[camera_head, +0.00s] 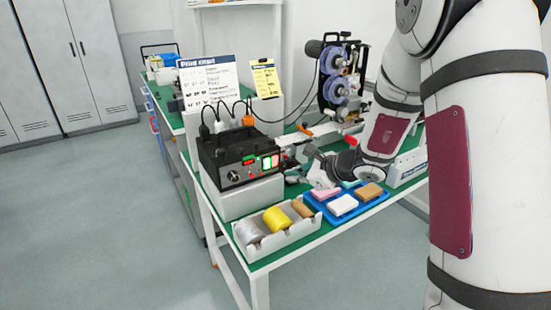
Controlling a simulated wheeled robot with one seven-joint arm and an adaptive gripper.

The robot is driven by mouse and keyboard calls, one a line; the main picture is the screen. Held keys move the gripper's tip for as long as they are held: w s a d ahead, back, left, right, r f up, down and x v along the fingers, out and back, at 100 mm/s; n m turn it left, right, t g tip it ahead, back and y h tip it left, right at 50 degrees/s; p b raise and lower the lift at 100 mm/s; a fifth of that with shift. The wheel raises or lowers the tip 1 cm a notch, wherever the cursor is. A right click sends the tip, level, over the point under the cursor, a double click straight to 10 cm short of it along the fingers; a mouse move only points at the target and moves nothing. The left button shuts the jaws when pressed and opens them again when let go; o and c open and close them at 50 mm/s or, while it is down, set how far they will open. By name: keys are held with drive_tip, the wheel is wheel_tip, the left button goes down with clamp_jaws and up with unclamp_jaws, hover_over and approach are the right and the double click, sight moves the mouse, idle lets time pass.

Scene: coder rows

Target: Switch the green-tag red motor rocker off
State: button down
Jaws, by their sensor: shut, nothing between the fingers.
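A black control box (238,152) stands on a grey block on the green-topped bench. Its front has a round knob (233,176), a small green tag (249,158) and, at the right, a pair of upright rockers (270,162) with white and red faces. They are too small to tell which rocker the green tag belongs to or which way each is pressed. My gripper (308,160) is to the right of the box front, apart from the rockers, shut and empty. Its fingertips are small and partly lost against the bench clutter.
A grey tray (246,254) with yellow, grey and brown rolls lies in front. A blue tray (374,205) with several coloured blocks lies below my gripper. A reel machine (341,85) stands behind. A sign (208,80) stands at the back left.

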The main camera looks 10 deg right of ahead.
sight(272, 167)
drive_tip(key=shift+w+a+r, duration=0.1)
drive_tip(key=shift+w+a, duration=0.1)
drive_tip(key=shift+w, duration=0.5)
drive_tip(key=shift+w+a+r, duration=0.15)
drive_tip(key=shift+w+a, duration=0.1)
drive_tip(key=shift+w, duration=0.4)
drive_tip(key=shift+w+a+r, duration=0.1)
drive_tip(key=shift+w+a, duration=0.1)
drive_tip(key=shift+w, duration=0.5)
drive_tip(key=shift+w, duration=0.15)
drive_tip(key=shift+w+a+r, duration=0.1)
drive_tip(key=shift+w+a, duration=0.05)
drive_tip(key=shift+w, duration=0.1)
drive_tip(key=shift+w+a+b, duration=0.1)
drive_tip(key=shift+w+b, duration=0.2)
idle(0.4)
drive_tip(key=shift+s, duration=0.2)
drive_tip(key=shift+s+d+b, duration=0.25)
drive_tip(key=shift+s+b, duration=0.05)
drive_tip(key=shift+s, duration=0.2)
idle(0.3)
drive_tip(key=shift+s+d+f+b, duration=0.15)
drive_tip(key=shift+s+d+b, duration=0.1)
drive_tip(key=shift+s, duration=0.55)
drive_tip(key=shift+s+d+f+b, duration=0.15)
drive_tip(key=shift+s+d+b, duration=0.1)
drive_tip(key=shift+s, duration=0.55)
drive_tip(key=shift+s+d+f+b, duration=0.15)
drive_tip(key=shift+s+d+b, duration=0.1)
drive_tip(key=shift+s, duration=0.55)
